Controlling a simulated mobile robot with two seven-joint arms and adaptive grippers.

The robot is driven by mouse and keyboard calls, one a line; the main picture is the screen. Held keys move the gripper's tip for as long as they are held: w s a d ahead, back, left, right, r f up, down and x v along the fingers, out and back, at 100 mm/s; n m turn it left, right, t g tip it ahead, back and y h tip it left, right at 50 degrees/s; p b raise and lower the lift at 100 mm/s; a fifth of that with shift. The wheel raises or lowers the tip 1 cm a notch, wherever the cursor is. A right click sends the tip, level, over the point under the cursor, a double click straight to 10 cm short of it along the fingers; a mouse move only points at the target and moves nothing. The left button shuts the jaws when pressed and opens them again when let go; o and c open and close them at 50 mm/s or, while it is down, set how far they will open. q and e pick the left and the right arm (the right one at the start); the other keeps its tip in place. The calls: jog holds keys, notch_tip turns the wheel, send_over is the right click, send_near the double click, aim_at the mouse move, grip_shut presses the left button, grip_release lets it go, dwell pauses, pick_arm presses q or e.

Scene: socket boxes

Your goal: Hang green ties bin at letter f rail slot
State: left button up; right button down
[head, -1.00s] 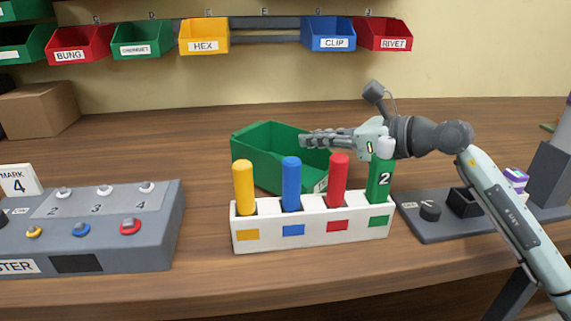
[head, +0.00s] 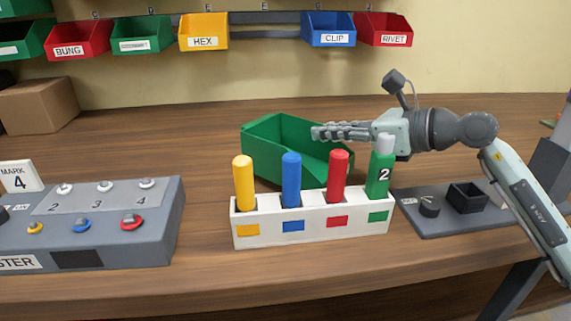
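A green open bin (head: 268,152) is behind the white peg block, tilted and turned. Its label does not show, and the block and pegs hide part of its front. My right gripper (head: 318,132) reaches in from the right, its fingers close together at the bin's right-hand rim. It appears shut on the bin; the exact contact is hard to see. The wall rail (head: 265,33) has an empty slot between the yellow HEX bin (head: 203,32) and the blue CLIP bin (head: 329,30). The small letter above that slot is too blurred to read surely. My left gripper is out of view.
The white block (head: 312,229) with yellow, blue, red and green pegs stands in front of the bin. A grey switch box (head: 100,225) is at left, a cardboard box (head: 40,105) behind it, a dark panel (head: 440,215) at right. The table behind the bin is clear.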

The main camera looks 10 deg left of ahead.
jog(key=shift+s+d, duration=0.25)
jog(key=shift+d, duration=0.25)
jog(key=shift+s+d, duration=0.2)
jog(key=shift+d, duration=0.25)
jog(key=shift+s+d+f+b, duration=0.15)
jog(key=shift+s+d+b, duration=0.3)
jog(key=shift+d, duration=0.25)
jog(key=shift+s+d+f+b, duration=0.15)
jog(key=shift+s+d+b, duration=0.25)
jog(key=shift+d, duration=0.25)
jog(key=shift+s+d, duration=0.35)
jog(key=shift+d, duration=0.2)
jog(key=shift+s+d+r, duration=0.2)
jog(key=shift+d, duration=0.05)
